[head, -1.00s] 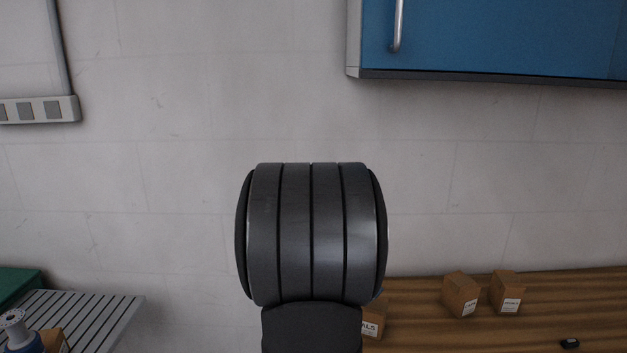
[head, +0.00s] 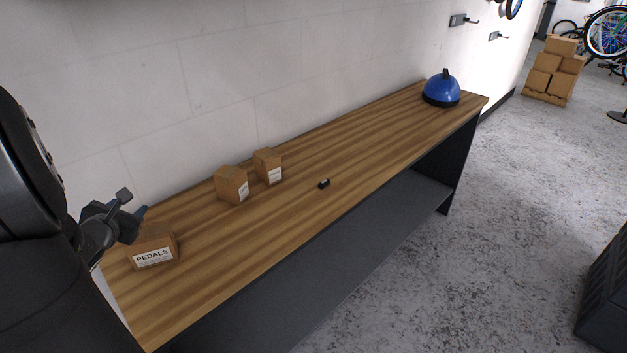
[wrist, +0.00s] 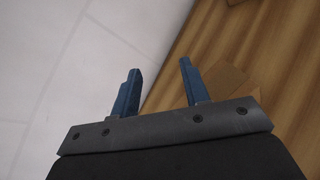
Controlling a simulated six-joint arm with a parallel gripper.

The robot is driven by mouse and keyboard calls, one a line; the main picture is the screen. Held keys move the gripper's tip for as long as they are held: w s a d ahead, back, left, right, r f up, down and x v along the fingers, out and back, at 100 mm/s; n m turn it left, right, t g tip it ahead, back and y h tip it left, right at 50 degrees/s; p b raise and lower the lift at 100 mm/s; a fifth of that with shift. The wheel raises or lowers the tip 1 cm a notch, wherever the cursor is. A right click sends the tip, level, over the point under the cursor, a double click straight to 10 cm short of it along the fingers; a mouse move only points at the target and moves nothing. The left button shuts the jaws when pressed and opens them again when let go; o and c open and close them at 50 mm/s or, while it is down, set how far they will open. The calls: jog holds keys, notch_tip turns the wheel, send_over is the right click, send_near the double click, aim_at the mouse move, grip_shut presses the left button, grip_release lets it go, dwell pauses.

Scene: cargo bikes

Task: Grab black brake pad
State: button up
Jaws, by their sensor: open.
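A small black object that looks like the brake pad (head: 324,183) lies on the wooden bench top (head: 360,150), near its front edge around the middle. In the wrist view my gripper (wrist: 158,78) shows two blue fingers, spread apart with nothing between them. In the head view my gripper (head: 134,202) is at the left, above and behind the pedals box, well to the left of the black object. My dark arm fills the left edge there. The black object cannot be made out in the wrist view.
A cardboard box marked PEDALS (head: 152,251) sits at the bench's left end, close to my gripper. Two small cardboard boxes (head: 231,185) (head: 268,166) stand near the wall. A blue domed object (head: 441,88) stands at the far right end. The bench around the black object is clear.

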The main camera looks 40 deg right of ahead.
jog(key=d+r+m+g+h, duration=0.2)
jog(key=d+m+g+h, duration=0.15)
jog(key=d+m, duration=0.8)
jog(key=m+g+y, duration=0.7)
jog(key=m+y, duration=0.1)
jog(key=m, duration=2.1)
send_over(324, 181)
jog(key=a, duration=0.3)
notch_tip(324, 181, down, 10)
jog(key=shift+s+a+f, duration=0.1)
jog(key=shift+s, duration=0.05)
jog(key=shift+d+x, duration=0.2)
jog(key=shift+x, duration=1.1)
jog(key=shift+d+x, duration=0.25)
jog(key=shift+x, duration=1.05)
grip_shut()
